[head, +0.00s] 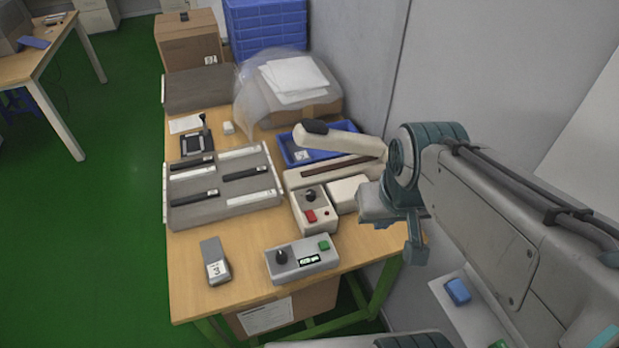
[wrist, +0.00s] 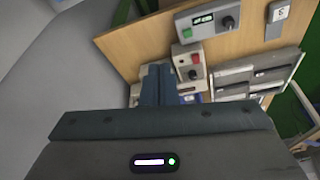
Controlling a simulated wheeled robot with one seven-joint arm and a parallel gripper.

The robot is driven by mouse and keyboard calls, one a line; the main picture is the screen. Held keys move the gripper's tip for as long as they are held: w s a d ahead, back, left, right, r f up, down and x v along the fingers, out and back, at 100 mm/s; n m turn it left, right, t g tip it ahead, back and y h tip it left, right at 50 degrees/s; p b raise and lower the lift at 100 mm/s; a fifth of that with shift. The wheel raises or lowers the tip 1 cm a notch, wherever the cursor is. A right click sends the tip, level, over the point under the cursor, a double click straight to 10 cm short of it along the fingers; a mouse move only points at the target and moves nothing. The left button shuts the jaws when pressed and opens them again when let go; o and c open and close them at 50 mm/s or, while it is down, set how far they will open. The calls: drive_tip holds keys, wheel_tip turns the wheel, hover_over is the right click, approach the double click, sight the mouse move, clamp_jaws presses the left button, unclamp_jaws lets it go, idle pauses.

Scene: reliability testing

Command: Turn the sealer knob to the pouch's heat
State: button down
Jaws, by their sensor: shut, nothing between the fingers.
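The sealer (head: 335,172) is beige, with a raised arm and a dark strip, at the right side of the table. Its control box (head: 318,216) carries a black knob (head: 311,195) and a red button (head: 310,216). In the wrist view the knob (wrist: 195,58) lies right of my fingers. A grey box (head: 302,262) in front has another black knob (head: 281,257), a small display and a green button. A grey block (head: 216,262) has a label reading 3. My gripper (wrist: 155,70) is shut and empty, apart from the knobs. The knob's setting is too small to read.
A grey tray (head: 181,215) holds several black and white strips. A blue bin (head: 290,152) sits behind the sealer. White sheets (head: 293,76) and a clear bag lie on a carton at the back. Bare table (head: 190,292) shows at the front left. A wall stands right.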

drive_tip(key=c, duration=1.3)
unclamp_jaws()
drive_tip(key=shift+w+r, duration=0.1)
drive_tip(key=shift+w, duration=0.15)
drive_tip(key=shift+o, duration=1)
drive_tip(key=w+a+n+g+b, duration=0.1)
drive_tip(key=w+a+b, duration=0.1)
drive_tip(key=w, duration=1.1)
drive_tip(key=shift+w+a+f+n+g, duration=0.25)
drive_tip(key=shift+a+f+g, duration=0.2)
drive_tip(key=shift+a, duration=0.4)
drive_tip(key=n+g+b, duration=0.2)
hover_over(311, 192)
wheel_tip(311, 192, down, 9)
drive_tip(key=shift+m+t, duration=0.25)
wheel_tip(311, 192, down, 13)
drive_tip(key=shift+s+f+p, duration=0.1)
drive_tip(key=shift+p, duration=0.75)
drive_tip(key=c, duration=1)
